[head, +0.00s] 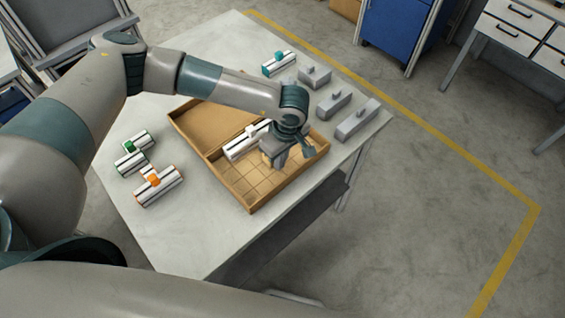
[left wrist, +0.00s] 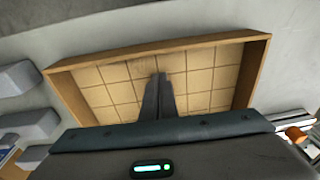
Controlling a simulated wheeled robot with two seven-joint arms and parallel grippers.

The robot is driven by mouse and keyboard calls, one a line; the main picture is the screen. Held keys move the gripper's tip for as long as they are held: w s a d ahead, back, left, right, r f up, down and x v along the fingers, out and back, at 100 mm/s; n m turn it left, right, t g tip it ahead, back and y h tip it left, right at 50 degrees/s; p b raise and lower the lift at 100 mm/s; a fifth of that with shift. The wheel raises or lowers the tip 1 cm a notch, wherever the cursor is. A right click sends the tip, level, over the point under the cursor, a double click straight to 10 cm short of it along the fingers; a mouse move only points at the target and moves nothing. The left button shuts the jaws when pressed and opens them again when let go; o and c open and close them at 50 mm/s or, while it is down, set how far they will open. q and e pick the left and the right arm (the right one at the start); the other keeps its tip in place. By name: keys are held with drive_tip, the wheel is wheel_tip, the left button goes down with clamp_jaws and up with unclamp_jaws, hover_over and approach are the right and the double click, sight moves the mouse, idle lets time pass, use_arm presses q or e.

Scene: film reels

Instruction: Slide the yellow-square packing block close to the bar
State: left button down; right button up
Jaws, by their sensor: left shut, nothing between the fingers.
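An open wooden tray (head: 246,203) with a gridded floor lies on the table. White dark-striped pieces (head: 240,147) lie inside it along the divider; no yellow square shows on them, and my left gripper and wrist hide part of that area. I cannot tell which piece is the yellow-square block or which is the bar. My left gripper (head: 272,163) is over the gridded compartment, pointing down. In the left wrist view its fingers (left wrist: 160,82) are together and empty above bare grid squares. My right gripper is not in view.
Orange-marked (head: 158,187) and green-marked (head: 130,160) striped pieces lie left of the tray, and a teal-marked one (head: 279,63) lies behind it. Several grey blocks (head: 357,122) stand along the right side of the table. The table's front part (head: 190,245) is clear.

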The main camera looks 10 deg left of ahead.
use_arm(q)
drive_tip(key=shift+w+a, duration=0.4)
drive_tip(key=shift+a, duration=0.15)
drive_tip(key=shift+w+a+b, duration=0.45)
drive_tip(key=shift+a+b, duration=0.05)
drive_tip(key=shift+a, duration=0.25)
drive_tip(key=shift+w+a+b, duration=0.45)
drive_tip(key=shift+a, duration=0.25)
drive_tip(key=shift+d, duration=0.1)
drive_tip(key=shift+s+d, duration=0.6)
drive_tip(key=shift+d, duration=0.3)
drive_tip(key=shift+r, duration=0.1)
drive_tip(key=shift+r+p, duration=0.9)
drive_tip(key=shift+r, duration=2)
